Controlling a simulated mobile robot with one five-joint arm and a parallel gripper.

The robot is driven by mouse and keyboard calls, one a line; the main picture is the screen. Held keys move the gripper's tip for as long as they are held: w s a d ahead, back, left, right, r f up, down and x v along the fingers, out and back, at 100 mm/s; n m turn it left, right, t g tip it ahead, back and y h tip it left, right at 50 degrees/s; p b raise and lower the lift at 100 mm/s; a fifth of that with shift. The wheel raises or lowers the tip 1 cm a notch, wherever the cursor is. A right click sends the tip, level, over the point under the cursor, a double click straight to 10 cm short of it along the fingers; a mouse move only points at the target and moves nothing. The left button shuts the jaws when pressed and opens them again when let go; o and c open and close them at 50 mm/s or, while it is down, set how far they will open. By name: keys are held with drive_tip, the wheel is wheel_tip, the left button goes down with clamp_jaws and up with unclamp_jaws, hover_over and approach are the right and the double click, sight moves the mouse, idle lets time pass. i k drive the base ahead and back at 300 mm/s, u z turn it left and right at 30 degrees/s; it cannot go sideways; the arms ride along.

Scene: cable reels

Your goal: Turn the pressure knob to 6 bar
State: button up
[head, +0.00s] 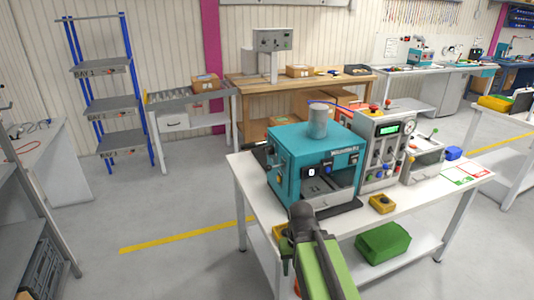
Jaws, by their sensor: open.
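The grey control unit (383,150) stands on the white table, right of a teal machine (315,160). It has a lit green display (389,128), a red button on top and several small knobs and connectors on its front. A round gauge (408,127) sits at its right side. Which knob sets pressure, and any bar marks, are too small to tell. My green arm reaches up from the bottom to the table's front edge. My gripper (287,250) hangs at its dark end, partly hidden by the arm, left of and well apart from the control unit. It is open, with nothing seen in it.
The floor to the left is clear.

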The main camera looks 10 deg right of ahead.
sight(269, 150)
drive_tip(key=u, duration=1.05)
drive_tip(key=i, duration=0.7)
drive_tip(key=u, duration=0.65)
